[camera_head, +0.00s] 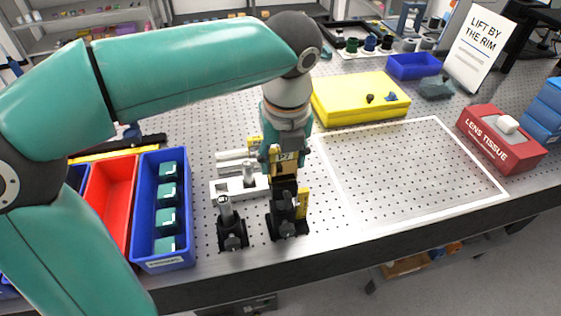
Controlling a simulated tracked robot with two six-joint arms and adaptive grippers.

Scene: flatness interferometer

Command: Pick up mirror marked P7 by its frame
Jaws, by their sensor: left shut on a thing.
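My left gripper (284,165) points down over the optics mounts on the perforated bench. It is shut on the mirror marked P7 (284,156), whose label shows between the fingers. The fingers and wrist hide most of the mirror and its frame. A black mount (288,222) with a yellow tag stands right below it; I cannot tell whether the mirror still touches it. My right gripper is not in view.
A second black mount with a post (231,228) stands just left. Blue (178,262) and red (106,205) bins are further left. A white-outlined area (405,165) on the right is clear. Behind are a yellow case (350,98) and, right, a lens tissue box (500,140).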

